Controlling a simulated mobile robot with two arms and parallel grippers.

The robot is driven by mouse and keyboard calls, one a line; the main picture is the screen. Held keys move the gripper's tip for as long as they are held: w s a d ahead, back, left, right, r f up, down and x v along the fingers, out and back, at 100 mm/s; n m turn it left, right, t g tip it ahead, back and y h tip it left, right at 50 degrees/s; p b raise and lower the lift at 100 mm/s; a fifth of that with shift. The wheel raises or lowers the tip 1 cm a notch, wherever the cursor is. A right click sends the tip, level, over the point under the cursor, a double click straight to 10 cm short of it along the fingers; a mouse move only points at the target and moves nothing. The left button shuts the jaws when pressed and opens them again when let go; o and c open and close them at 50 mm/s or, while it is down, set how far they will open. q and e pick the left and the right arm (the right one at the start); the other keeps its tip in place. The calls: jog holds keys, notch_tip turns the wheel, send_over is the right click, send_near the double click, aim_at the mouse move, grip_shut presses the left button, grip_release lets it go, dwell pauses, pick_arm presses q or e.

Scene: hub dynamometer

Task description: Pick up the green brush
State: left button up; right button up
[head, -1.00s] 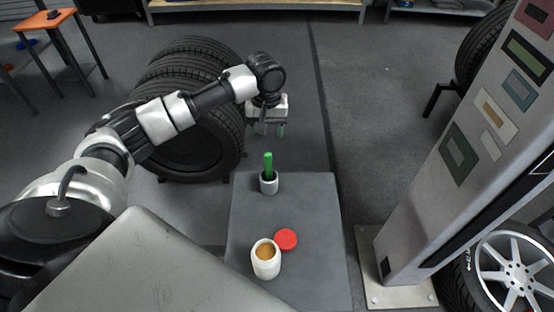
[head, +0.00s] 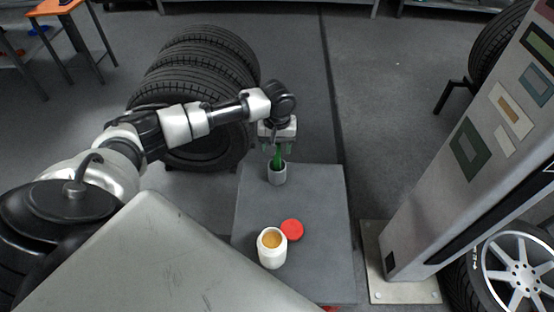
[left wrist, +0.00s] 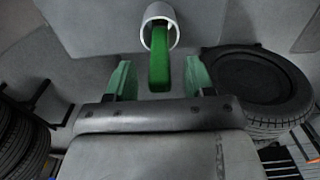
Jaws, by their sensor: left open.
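The green brush (head: 278,157) stands upright in a small white-grey cup (head: 277,175) near the far edge of the grey table. My left gripper (head: 277,148) is open above the cup, with its fingers around the height of the brush's upper part. In the left wrist view the brush (left wrist: 159,62) points out of the cup (left wrist: 158,14) toward my gripper (left wrist: 158,80). Its end lies between the two green fingertips, with a gap on each side. The lower part of the brush is hidden in the cup. My right gripper is not in view.
A white jar (head: 271,255) with orange-brown contents and a red lid (head: 292,230) are nearer on the grey table (head: 325,205). Stacked tires (head: 205,70) stand behind my left arm. A tall grey machine (head: 440,190) rises at the right.

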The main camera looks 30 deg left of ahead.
pick_arm(q)
jog(key=shift+c, duration=0.4)
grip_shut()
jog(key=shift+r, duration=0.15)
